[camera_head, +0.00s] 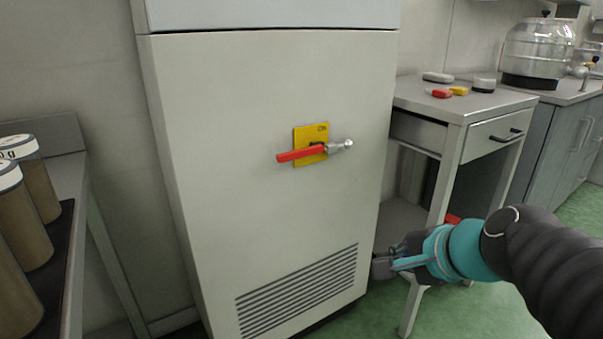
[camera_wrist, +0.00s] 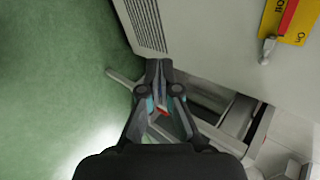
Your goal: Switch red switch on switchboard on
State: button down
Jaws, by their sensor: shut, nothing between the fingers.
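The switchboard (camera_head: 230,200) is a tall light-grey cabinet in the middle of the head view. On its front is a yellow plate (camera_head: 298,134) with "ON" lettering at its upper right. The red switch handle (camera_head: 300,155) crosses the plate nearly level, its red end to the left and a silver round-ended part to the right. In the wrist view the red handle (camera_wrist: 288,16) and yellow plate (camera_wrist: 301,28) show partly at the upper right corner. My gripper (camera_head: 381,266) is shut and empty, below and right of the switch, apart from it; its fingertips (camera_wrist: 159,68) meet in the wrist view.
A grey table (camera_head: 462,104) with a drawer stands right of the cabinet, close behind my gripper, with small red, yellow and white items on top. A shelf with brown jars (camera_head: 35,180) is at the left. The space before the switch is clear.

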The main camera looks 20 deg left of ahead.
aim_at(301, 151)
jog(key=w+a+r+m+t+y+b, duration=0.2)
jog(key=w+a+r+m+y, duration=0.2)
jog(key=w+a+m, duration=0.8)
jog(key=a+m, duration=0.1)
jog(key=m, duration=0.2)
jog(key=shift+w+a+r+m, duration=0.2)
jog(key=shift+w+a+m, duration=0.05)
jog(key=shift+a+m, duration=0.1)
jog(key=shift+f, duration=0.1)
jog(key=b+x, duration=0.2)
jog(key=x, duration=0.7)
jog(key=r, duration=0.1)
jog(key=r+p, duration=0.2)
jog(key=r, duration=0.1)
jog(key=shift+w+a, duration=0.3)
jog(key=shift+a, duration=0.05)
jog(key=shift+p, duration=0.3)
